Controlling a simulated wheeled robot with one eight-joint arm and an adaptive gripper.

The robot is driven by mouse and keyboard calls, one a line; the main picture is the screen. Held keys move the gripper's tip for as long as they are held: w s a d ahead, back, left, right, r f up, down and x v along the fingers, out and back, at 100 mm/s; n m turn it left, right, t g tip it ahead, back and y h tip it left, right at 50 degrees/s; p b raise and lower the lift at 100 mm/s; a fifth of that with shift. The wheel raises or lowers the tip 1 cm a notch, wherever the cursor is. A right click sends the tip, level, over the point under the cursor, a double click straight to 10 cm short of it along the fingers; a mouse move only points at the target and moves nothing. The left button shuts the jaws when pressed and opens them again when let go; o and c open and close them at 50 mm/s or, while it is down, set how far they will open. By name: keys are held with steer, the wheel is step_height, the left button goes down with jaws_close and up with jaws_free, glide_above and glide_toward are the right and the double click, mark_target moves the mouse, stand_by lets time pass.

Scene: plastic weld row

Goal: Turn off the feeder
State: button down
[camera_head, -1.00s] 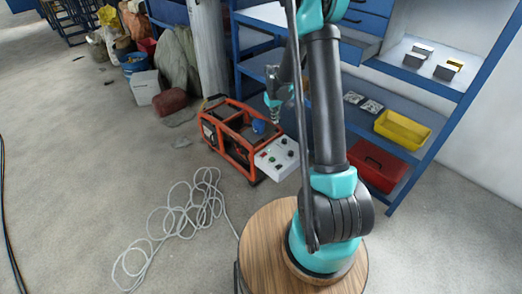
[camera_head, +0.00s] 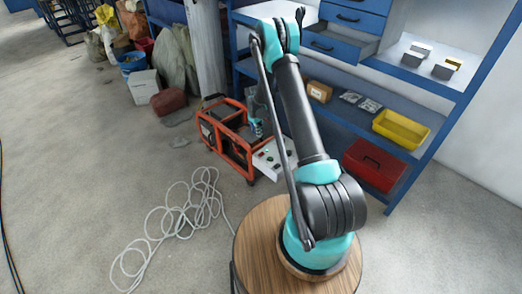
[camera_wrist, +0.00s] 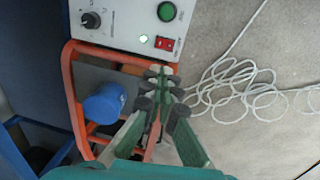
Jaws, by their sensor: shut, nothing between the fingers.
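The feeder is an orange-framed machine (camera_head: 228,142) on the floor, with a white control box (camera_head: 285,160) on its right side. In the wrist view the white panel (camera_wrist: 122,25) carries a black knob (camera_wrist: 91,19), a green button (camera_wrist: 166,11), a small lit green lamp (camera_wrist: 143,38) and a red switch (camera_wrist: 164,43). My gripper (camera_wrist: 166,78) is shut and empty, its fingertips just below the red switch in the picture. I cannot tell whether they touch the panel. In the head view my gripper (camera_head: 257,130) is small, over the machine beside the box.
A blue cylinder (camera_wrist: 104,103) sits inside the orange frame, left of my fingers. A white cable (camera_head: 180,215) lies coiled on the floor. A blue shelf (camera_head: 345,125) with a yellow bin (camera_head: 401,129) and a red toolbox (camera_head: 374,165) stands to the right.

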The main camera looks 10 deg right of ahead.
mark_target(260, 154)
steer(key=shift+f, duration=0.1)
steer(key=f, duration=0.4)
steer(key=d+f, duration=0.1)
steer(key=f, duration=0.4)
steer(key=w+f, duration=0.1)
steer(key=f, duration=0.3)
steer(key=shift+d+f, duration=0.2)
steer(key=shift+f, duration=0.1)
steer(key=shift+w+d+f+y, duration=0.1)
steer(key=shift+d+f+y, duration=0.1)
steer(key=shift+f+y, duration=0.1)
steer(key=shift+a, duration=0.15)
steer(key=shift+s+a+r, duration=0.1)
steer(key=shift+s+a, duration=0.4)
steer(key=shift+a, duration=0.1)
